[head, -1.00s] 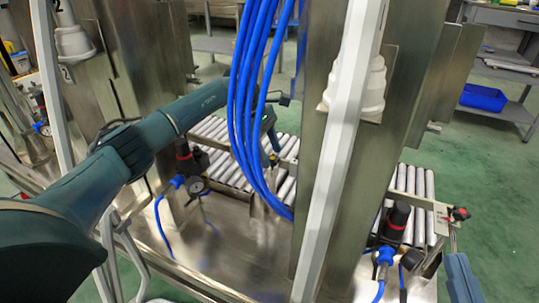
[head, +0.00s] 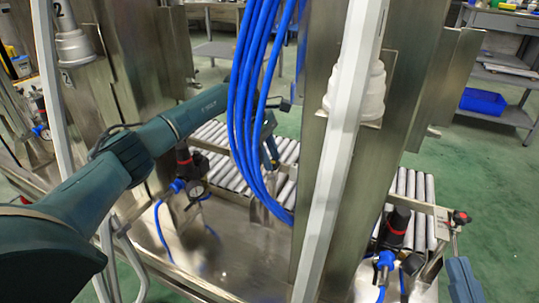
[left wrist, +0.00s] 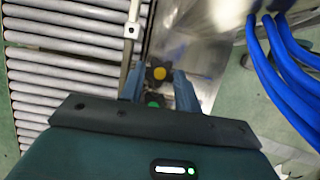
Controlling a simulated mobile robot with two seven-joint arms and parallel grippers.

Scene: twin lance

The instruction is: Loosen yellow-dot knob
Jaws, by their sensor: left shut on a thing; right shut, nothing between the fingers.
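The black knob with the yellow dot (left wrist: 158,73) shows in the left wrist view between the fingertips of my left gripper (left wrist: 158,82), which is shut on it. A second black knob with a green dot (left wrist: 153,101) shows nearer the palm. In the head view my left gripper (head: 271,152) is behind the blue hoses, which partly hide it. I cannot make out the yellow dot there. My right gripper (head: 462,278) is at the lower right edge of the head view, shut and empty, apart from the red-marked knob (head: 461,217).
Blue hoses (head: 246,110) hang in front of my left forearm. Steel columns (head: 325,150) and a white strut (head: 340,150) stand in the middle. Roller conveyors (head: 222,165) lie behind. Pressure regulators with black caps (head: 399,222) stand on the steel deck.

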